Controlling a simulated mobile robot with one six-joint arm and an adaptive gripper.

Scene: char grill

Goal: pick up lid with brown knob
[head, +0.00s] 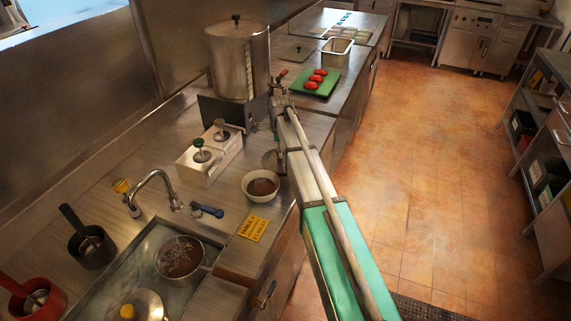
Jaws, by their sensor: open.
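A small metal lid with a dark, brownish knob (220,129) sits on the right side of a steel two-well holder (212,162). The tall steel pot (240,65) behind also has a lid with a dark knob (236,18).
A tap (155,180) and sink with a pan (180,257) lie at lower left. A green board (316,84) with red food is farther back. The floor is clear.

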